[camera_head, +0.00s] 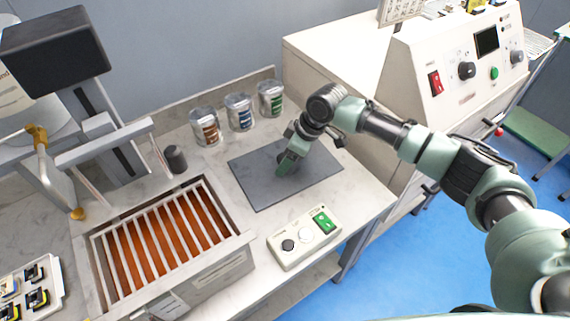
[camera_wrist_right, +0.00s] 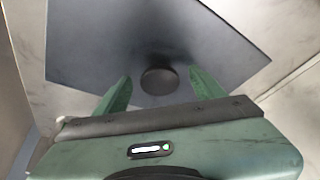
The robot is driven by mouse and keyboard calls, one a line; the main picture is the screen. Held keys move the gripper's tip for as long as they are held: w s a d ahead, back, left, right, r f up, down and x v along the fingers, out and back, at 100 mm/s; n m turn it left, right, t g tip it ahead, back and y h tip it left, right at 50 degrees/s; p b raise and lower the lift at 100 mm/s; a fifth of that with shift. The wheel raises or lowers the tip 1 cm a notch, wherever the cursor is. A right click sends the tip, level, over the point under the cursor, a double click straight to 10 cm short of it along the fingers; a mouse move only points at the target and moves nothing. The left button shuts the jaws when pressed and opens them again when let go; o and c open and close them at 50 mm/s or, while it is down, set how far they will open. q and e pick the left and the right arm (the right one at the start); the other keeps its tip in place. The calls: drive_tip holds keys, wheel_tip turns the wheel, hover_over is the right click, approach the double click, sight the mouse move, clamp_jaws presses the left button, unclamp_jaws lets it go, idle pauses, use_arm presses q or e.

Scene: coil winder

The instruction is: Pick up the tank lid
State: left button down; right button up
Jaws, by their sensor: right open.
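The tank lid (camera_head: 255,185) is a flat dark grey plate lying on the counter, right of the open tank. In the right wrist view the lid (camera_wrist_right: 90,50) shows a round dark knob (camera_wrist_right: 159,79). My right gripper (camera_head: 284,168) is above the lid and hides the knob in the head view. In the wrist view its green fingers (camera_wrist_right: 159,76) are spread apart, one on each side of the knob, with gaps on both sides. The exact height of the fingertips over the lid is unclear. My left gripper is not in view.
The tank (camera_head: 243,238) holds orange-brown liquid under white bars. Several cans, including a blue-labelled one (camera_head: 240,112), stand behind the lid. A control box (camera_head: 304,240) sits in front of it. A dark cylinder (camera_head: 175,159) stands between tank and cans. A large machine (camera_head: 450,70) is at right.

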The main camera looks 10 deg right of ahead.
clamp_jaws()
drive_tip(key=shift+w, duration=0.1)
drive_tip(key=shift+r, duration=0.1)
